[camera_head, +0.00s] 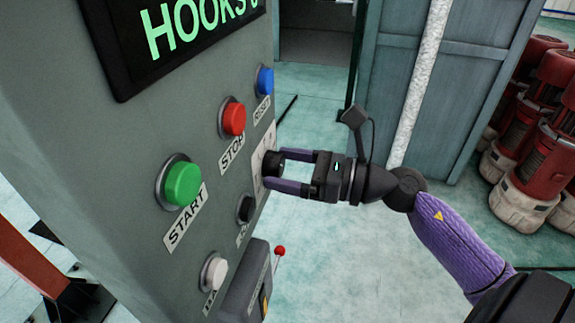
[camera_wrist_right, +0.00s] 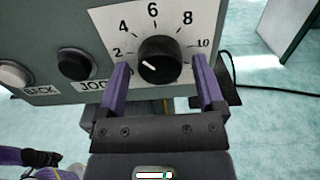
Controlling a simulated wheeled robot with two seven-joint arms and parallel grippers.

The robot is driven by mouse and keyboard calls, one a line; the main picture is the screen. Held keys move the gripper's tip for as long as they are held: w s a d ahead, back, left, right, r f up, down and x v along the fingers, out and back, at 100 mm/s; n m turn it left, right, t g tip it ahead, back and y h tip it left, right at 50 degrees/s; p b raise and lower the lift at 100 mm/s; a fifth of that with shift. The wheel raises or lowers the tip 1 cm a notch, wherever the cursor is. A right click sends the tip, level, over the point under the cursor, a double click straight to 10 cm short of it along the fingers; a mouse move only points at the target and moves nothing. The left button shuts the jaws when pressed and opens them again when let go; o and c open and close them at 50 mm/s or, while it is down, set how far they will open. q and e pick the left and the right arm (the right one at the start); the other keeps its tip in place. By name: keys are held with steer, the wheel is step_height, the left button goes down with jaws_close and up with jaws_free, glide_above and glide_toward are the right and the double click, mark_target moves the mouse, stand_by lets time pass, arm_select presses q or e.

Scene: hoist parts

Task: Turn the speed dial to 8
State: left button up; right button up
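The black speed dial (camera_wrist_right: 160,57) sits on a white plate marked with even numbers from 0 to 10. Its white pointer line is on the left of its face, toward the low numbers near 2. In the head view the dial (camera_head: 273,164) shows side-on between the fingers. My right gripper (camera_wrist_right: 160,70) is open, with one purple finger on each side of the dial and a visible gap on both sides. It also shows in the head view (camera_head: 275,169). A purple and black part, seemingly of my left arm, shows at the wrist view's lower left; its fingers are unclear.
On the grey panel are green START (camera_head: 183,185), red STOP (camera_head: 233,119) and blue (camera_head: 265,81) buttons, a black JOG button (camera_wrist_right: 77,64) and a white BACK button (camera_wrist_right: 14,74). A red-tipped lever (camera_head: 280,252) stands below. Red cylinders (camera_head: 545,130) stand far right.

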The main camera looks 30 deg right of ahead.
jaws_close()
steer(key=shift+r+m+p, duration=0.2)
steer(key=shift+m+p, duration=1.3)
steer(key=m+p, duration=0.4)
steer(key=m, duration=0.1)
steer(key=m+p, duration=0.3)
steer(key=m, duration=0.1)
steer(key=m+p, duration=0.2)
steer(key=m, duration=0.1)
steer(key=shift+a+f+m, duration=0.1)
steer(key=shift+m, duration=0.2)
steer(key=shift+p, duration=0.3)
